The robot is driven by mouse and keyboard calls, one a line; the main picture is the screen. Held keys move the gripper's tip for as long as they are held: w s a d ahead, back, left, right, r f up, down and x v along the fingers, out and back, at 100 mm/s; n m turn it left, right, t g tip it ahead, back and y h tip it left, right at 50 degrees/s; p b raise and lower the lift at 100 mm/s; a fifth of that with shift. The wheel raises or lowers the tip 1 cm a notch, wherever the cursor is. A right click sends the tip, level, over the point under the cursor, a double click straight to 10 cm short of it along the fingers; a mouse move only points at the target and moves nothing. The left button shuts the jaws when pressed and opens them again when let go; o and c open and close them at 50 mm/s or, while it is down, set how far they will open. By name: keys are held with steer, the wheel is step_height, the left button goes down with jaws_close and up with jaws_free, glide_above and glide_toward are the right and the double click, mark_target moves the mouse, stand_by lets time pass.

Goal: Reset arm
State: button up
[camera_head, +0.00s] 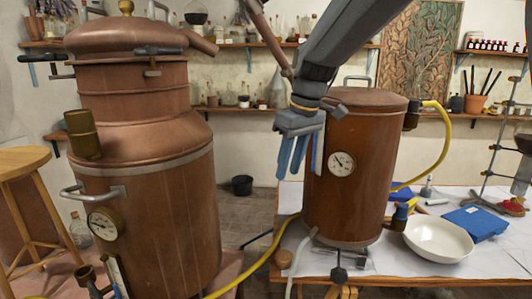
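My arm (345,40) comes in from the top of the picture and hangs down. My gripper (292,176) points downward in the gap between the two copper vessels, in front of the left edge of the smaller one. Its blue fingers sit close together with a thin gap between them. I see nothing held between them. Whether they are fully shut is not clear at this size.
A large copper still (145,200) fills the left, beside a wooden stool (25,158). A smaller copper vessel (375,170) with a yellow hose (443,150) stands on the right table (400,262).

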steer(key=s+d+f+m+h+b, duration=0.1)
steer(key=s+d+f+m, duration=0.3)
steer(key=s+f, duration=0.5)
steer(key=s+d+f+m+h+b, duration=0.1)
steer(key=s+d+f+m, duration=0.3)
steer(key=s+d+f, duration=0.5)
step_height(320, 180, down, 5)
steer(key=shift+s+d+f+m+b, duration=0.15)
steer(key=shift+s+d+m+b, duration=0.15)
steer(key=shift+s+b, duration=0.4)
steer(key=shift+w, duration=0.1)
